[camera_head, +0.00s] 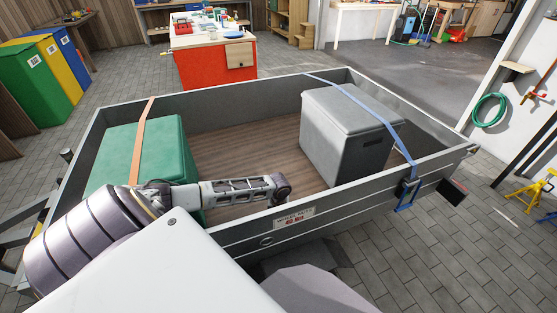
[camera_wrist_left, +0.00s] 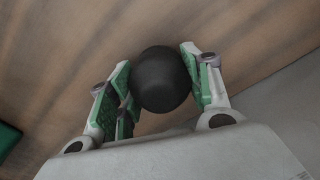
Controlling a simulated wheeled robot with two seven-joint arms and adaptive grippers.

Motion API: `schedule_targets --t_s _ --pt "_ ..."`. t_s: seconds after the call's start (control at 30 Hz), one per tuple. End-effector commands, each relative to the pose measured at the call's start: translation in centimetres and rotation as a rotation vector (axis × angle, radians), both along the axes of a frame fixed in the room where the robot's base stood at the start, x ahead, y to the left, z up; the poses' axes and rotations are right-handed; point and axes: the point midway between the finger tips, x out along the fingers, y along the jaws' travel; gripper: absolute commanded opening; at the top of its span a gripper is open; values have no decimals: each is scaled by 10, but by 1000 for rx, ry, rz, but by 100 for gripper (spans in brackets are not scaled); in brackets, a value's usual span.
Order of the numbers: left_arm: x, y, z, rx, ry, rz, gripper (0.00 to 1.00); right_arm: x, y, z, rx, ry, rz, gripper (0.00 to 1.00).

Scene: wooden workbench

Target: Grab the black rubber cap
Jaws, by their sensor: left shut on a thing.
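The black rubber cap (camera_wrist_left: 161,79) shows in the left wrist view as a round, dark, smooth body. My left gripper (camera_wrist_left: 160,80) has its green-padded fingers on both sides of the cap and is shut on it. Brown wooden planks lie behind the cap; I cannot tell how far it is above them. In the head view my left arm reaches in from the left over the trailer, but the gripper and the cap do not show there. My right gripper is in neither view.
A grey-walled trailer (camera_head: 262,241) has a wooden floor (camera_head: 238,150). A green box (camera_head: 137,150) stands at its left under an orange strap, and a grey box (camera_head: 345,135) at its right under a blue strap. Bare floor lies between them. A red workbench (camera_head: 205,70) stands behind.

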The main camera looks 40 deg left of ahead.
Motion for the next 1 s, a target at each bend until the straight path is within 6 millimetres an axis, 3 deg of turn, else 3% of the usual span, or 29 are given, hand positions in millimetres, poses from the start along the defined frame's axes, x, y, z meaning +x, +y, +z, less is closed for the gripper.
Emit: schedule_targets --t_s 0.47,1.0 --pt "0 0 8 1 -1 0 29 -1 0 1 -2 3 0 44" --pt "0 1 82 1 -1 0 29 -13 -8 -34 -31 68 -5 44"
